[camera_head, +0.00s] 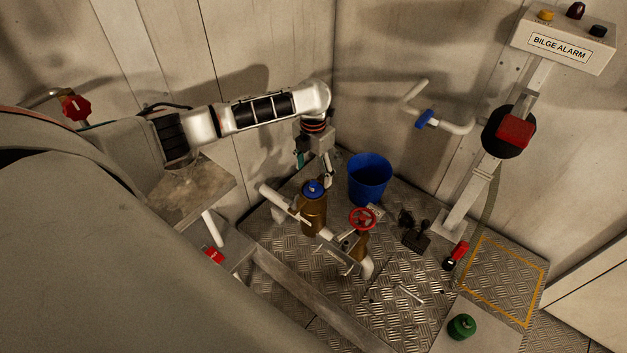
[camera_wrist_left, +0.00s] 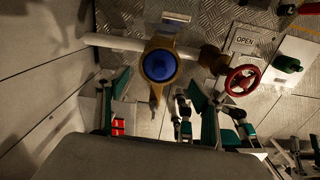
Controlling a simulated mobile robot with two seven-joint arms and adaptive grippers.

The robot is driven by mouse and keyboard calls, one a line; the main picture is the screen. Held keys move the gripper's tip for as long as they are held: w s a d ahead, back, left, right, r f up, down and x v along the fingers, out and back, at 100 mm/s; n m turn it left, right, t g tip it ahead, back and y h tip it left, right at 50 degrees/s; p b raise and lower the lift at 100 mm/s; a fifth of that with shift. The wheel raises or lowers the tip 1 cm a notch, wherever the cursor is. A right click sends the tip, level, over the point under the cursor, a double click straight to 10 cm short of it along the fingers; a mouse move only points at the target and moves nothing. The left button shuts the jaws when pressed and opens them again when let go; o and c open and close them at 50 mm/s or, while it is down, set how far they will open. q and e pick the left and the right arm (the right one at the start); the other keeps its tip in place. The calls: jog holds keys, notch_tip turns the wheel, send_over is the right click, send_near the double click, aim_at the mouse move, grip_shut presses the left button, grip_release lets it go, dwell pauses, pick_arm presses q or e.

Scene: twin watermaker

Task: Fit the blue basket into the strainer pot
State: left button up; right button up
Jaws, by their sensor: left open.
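The strainer pot (camera_head: 314,214) is a bronze-brown upright cylinder on a pale pipe. The blue basket (camera_head: 313,188) shows as a round blue shape in the pot's mouth. In the left wrist view the basket (camera_wrist_left: 159,65) is ringed by the pot's bronze rim (camera_wrist_left: 175,48). How deep it sits, I cannot tell. My left gripper (camera_head: 328,180) points down just right of and behind the pot top in the head view. It is open, with nothing seen between its fingers (camera_wrist_left: 160,98) in the wrist view, and apart from the basket.
A blue bucket (camera_head: 370,180) stands close to the right of my left gripper. A red handwheel valve (camera_head: 362,219) sits on the pipe right of the pot. A bilge alarm post (camera_head: 470,195) rises at the right.

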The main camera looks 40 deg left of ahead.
pick_arm(q)
notch_tip(320, 180, up, 6)
jog(key=shift+r, duration=0.2)
dwell(0.6)
